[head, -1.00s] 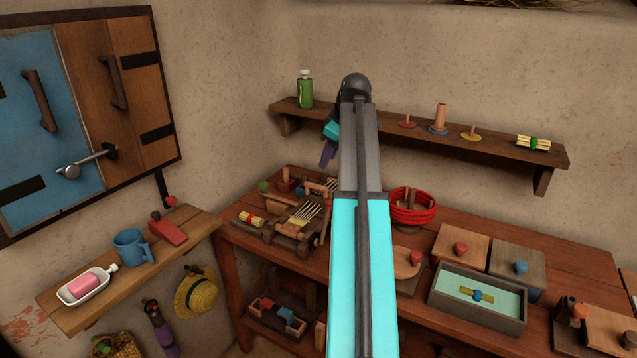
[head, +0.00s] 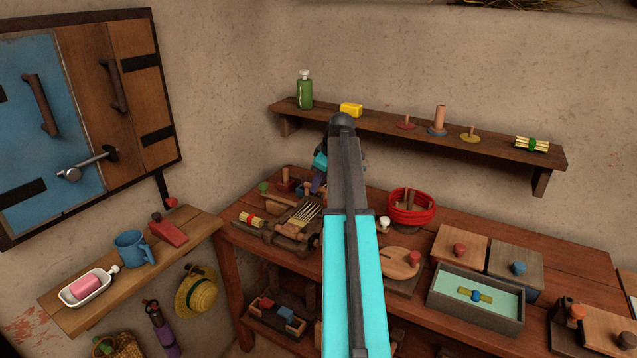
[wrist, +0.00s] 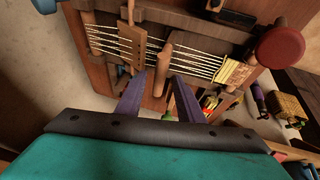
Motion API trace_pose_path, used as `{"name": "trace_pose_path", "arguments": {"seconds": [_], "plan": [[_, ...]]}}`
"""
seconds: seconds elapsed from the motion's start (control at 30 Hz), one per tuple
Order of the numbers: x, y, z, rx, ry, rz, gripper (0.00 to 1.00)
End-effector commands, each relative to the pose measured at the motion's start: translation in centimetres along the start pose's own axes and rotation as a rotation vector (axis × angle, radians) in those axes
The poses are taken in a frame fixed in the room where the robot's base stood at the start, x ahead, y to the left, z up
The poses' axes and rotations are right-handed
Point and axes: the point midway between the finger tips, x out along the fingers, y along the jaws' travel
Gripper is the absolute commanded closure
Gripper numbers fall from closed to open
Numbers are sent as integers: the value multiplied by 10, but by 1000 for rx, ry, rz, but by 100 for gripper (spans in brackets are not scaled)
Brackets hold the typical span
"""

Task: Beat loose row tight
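A small wooden loom (head: 292,226) stands on the left of the workbench, its pale warp strings and straw-coloured woven band (wrist: 232,72) showing in the wrist view. A wooden comb-like bar (wrist: 130,42) crosses the strings. An upright wooden handle (wrist: 160,72) stands near the strings, between the two purple fingers of my gripper (wrist: 160,98) as the wrist camera sees it. The fingers are apart, and I see no contact with the handle. In the head view my gripper (head: 318,182) is mostly hidden behind my arm, just above the loom's back.
A red knob (wrist: 280,48) stands beside the loom. A red basket (head: 410,207) and a grey tray (head: 478,315) stand to the right on the bench. A wall shelf (head: 390,126) runs behind my arm.

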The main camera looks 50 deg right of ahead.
Motion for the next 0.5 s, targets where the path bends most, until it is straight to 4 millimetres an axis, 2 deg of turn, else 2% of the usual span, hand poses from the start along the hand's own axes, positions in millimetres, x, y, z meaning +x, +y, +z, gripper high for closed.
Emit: {"name": "trace_pose_path", "arguments": {"seconds": [0.17,0.47,0.5], "plan": [[9,0,0,0,-1,-1,66],[10,0,0,0,0,-1,66],[10,0,0,0,0,-1,71]]}}
